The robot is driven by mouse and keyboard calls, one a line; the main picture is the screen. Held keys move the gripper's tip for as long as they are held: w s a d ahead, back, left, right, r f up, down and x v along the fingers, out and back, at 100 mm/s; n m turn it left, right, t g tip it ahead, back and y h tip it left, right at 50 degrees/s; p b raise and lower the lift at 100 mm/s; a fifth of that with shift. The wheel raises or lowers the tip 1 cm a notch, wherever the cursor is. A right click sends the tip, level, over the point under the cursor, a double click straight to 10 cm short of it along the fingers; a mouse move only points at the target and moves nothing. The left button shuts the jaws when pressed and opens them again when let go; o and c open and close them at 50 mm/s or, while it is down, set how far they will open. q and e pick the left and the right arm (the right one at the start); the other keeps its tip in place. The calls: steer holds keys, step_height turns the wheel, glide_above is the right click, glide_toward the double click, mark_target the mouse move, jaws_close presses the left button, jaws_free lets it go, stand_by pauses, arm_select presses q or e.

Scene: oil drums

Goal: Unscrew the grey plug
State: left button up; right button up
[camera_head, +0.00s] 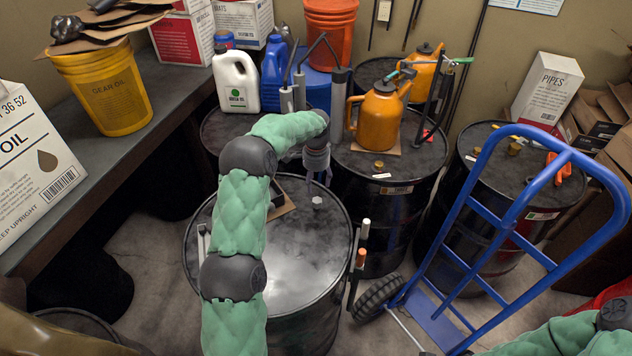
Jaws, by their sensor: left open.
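The grey plug (317,202) is a small light cap on the lid of the front black drum (300,250), toward the lid's back right. My left gripper (318,182) points down just above and behind the plug in the picture. Its fingers look small and dark from here, open, with nothing seen between them. Whether the fingertips touch the plug cannot be told. My left arm, in a green sleeve, crosses over the left part of the lid and hides some of it. My right arm shows at the bottom right corner, and its gripper is out of view.
Behind stand more black drums, with an orange jug (380,118) and a white bottle (236,82) on them. A blue hand truck (510,230) stands at the right. A workbench (130,150) with a yellow bucket (103,92) is at the left. Tools stand behind my gripper.

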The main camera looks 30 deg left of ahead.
mark_target(316, 200)
arm_select(q)
steer(key=shift+w+f, duration=0.1)
steer(key=shift+f, duration=0.6)
step_height(316, 200, down, 10)
steer(key=shift+r+b, duration=0.25)
steer(key=shift+b, duration=0.15)
steer(key=c, duration=1.2)
